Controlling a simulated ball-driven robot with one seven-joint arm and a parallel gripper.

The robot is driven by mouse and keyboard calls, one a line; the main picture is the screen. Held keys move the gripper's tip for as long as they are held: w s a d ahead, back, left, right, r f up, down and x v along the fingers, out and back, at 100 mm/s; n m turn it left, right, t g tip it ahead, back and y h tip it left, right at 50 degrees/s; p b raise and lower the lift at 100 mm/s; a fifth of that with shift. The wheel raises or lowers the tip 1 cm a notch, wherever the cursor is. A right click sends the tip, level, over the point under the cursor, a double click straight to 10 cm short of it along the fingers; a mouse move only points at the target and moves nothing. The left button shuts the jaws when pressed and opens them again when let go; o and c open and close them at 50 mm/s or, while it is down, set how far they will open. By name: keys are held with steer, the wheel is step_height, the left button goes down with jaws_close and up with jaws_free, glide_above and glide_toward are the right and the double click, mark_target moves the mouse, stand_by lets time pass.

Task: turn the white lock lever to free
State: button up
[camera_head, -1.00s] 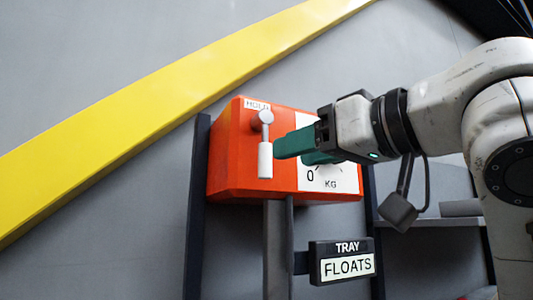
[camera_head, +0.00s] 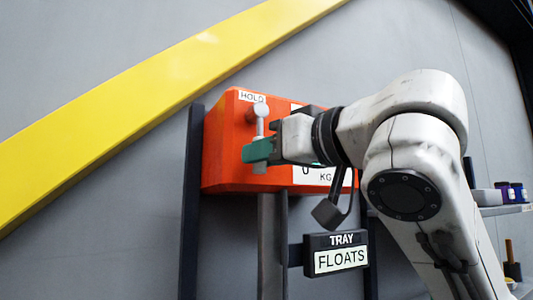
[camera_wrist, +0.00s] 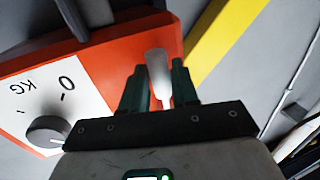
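The white lock lever (camera_head: 261,110) hangs down on the front of the orange scale box (camera_head: 222,150), under a HOLD label (camera_head: 252,96). My gripper (camera_head: 258,151) has its green fingers at the lever's lower part and hides some of it in the head view. In the wrist view the lever (camera_wrist: 158,68) stands between the two fingers (camera_wrist: 158,88) of my gripper. Orange shows in the gap beside the lever's narrow part, so the fingers look open around it. Whether either finger touches it is hard to tell.
The scale's white dial face (camera_wrist: 48,98) with its dark knob (camera_wrist: 48,131) lies beside the fingers. A TRAY FLOATS sign (camera_head: 337,254) hangs below the box. Dark posts flank the box. A yellow beam (camera_head: 130,118) crosses the wall. A shelf with small items is at the right.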

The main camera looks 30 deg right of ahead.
jaws_close()
